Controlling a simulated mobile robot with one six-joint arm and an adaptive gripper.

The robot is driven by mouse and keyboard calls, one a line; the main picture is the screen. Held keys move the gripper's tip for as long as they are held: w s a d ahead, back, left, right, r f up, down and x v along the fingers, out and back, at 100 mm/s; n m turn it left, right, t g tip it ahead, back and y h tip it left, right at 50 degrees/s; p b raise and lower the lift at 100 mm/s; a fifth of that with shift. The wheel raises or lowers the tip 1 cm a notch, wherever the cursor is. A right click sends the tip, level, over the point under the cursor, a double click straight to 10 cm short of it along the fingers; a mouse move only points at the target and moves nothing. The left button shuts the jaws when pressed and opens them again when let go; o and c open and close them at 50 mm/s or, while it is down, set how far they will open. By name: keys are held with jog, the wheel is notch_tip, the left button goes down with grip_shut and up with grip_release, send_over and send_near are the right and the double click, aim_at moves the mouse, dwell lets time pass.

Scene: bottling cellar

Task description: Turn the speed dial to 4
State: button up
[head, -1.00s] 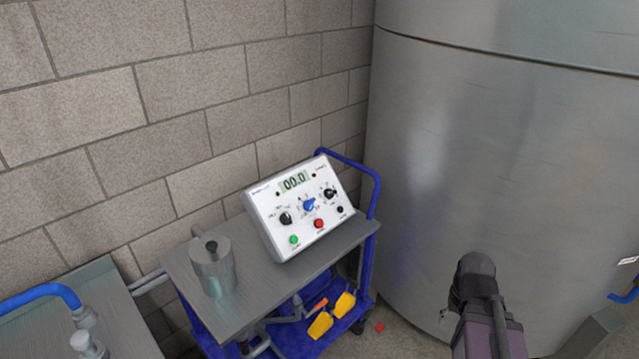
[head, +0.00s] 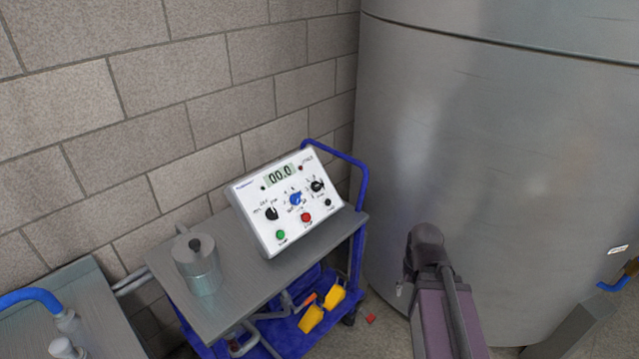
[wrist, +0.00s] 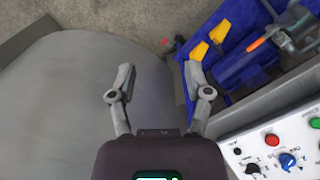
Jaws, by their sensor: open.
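A white control box (head: 251,232) with a display reading 00.0 stands on the grey top of a blue cart in the head view. Its face has a blue knob (head: 296,199) in the middle, a black knob (head: 271,214) at left and another black knob (head: 317,186) at right. Which knob is the speed dial is too small to read. The wrist view shows part of the box upside down, with the blue knob (wrist: 288,160) at lower right. My gripper (wrist: 160,82) is open and empty, to the side of the box and apart from it.
A metal pot (head: 203,275) stands on the cart top (head: 240,303) left of the box. A large steel tank (head: 500,150) fills the right side. A block wall (head: 150,100) is behind. Yellow items (head: 312,319) lie on the cart's blue lower shelf.

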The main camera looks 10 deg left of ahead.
jog(key=shift+o, duration=1.3)
jog(key=shift+w, duration=0.25)
jog(key=n+t+y+p, duration=0.2)
jog(key=n+y+p, duration=0.45)
jog(key=p, duration=0.65)
send_near(319, 183)
notch_tip(319, 183, up, 6)
jog(key=s+n+h, duration=0.2)
jog(key=shift+s+f+m, duration=0.15)
jog(key=shift+f+m, duration=0.1)
jog(key=shift+f+b, duration=0.2)
jog(key=shift+b, duration=0.25)
jog(key=b+x, duration=1.2)
jog(key=x, duration=0.1)
jog(key=shift+a+f, duration=0.15)
jog(key=shift+c, duration=0.2)
jog(key=c, duration=1.1)
